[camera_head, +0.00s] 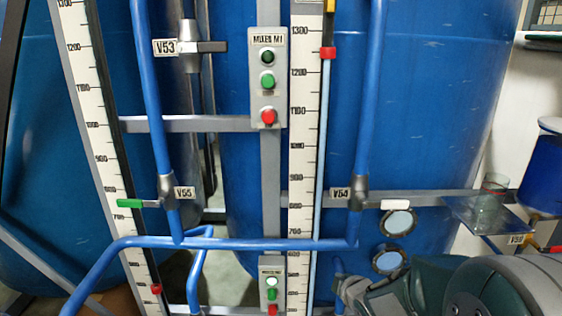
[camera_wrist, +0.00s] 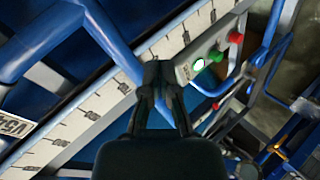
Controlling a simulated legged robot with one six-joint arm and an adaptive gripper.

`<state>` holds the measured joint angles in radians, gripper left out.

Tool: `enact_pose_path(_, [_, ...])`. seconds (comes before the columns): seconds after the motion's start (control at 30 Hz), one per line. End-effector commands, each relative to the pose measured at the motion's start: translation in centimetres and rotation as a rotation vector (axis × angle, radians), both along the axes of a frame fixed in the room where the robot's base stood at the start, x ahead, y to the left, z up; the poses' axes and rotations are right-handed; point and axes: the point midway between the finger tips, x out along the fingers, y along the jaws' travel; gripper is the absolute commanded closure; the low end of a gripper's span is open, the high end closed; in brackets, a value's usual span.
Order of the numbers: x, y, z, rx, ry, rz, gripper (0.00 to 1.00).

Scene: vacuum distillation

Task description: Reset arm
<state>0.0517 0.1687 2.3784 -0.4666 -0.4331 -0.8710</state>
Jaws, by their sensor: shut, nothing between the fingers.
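My gripper shows in the wrist view (camera_wrist: 158,72), with its dark fingers together and nothing between them. Its tips appear in front of the lower control box (camera_wrist: 205,62) with white, green and red buttons; I cannot tell whether they touch it. In the head view my arm (camera_head: 480,285) fills the lower right corner, and my gripper (camera_head: 345,288) is partly visible at its left end, near the lower blue pipe. The lower control box (camera_head: 271,284) stands to the left of it.
Large blue tanks (camera_head: 430,90) stand behind. Blue pipes (camera_head: 240,244) with valves V55 (camera_head: 168,190) and V54 (camera_head: 358,192) cross in front. The MIXER M1 box (camera_head: 267,78) is at upper middle. A clear shelf (camera_head: 490,214) with a glass beaker is at right, above my arm.

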Motion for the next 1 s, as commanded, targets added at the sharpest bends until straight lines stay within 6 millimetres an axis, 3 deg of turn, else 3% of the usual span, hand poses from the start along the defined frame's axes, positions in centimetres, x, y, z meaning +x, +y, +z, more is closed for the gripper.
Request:
enact_pose_path(0.03, [-0.7, -0.5, 1.6, 0.028, 0.017, -0.06, 1.0])
enact_pose_path(0.2, [-4.3, -2.1, 5.3, 0.153, 0.113, -0.287, 1.0])
enact_pose_path(0.5, [-13.1, -3.0, 10.0, 0.436, 0.278, -0.663, 1.0])
enact_pose_path(0.8, [-23.1, -1.7, 12.3, 0.711, 0.461, -0.963, 1.0])
enact_pose_path(1.0, [-25.8, -1.1, 12.4, 0.773, 0.521, -1.035, 1.0])
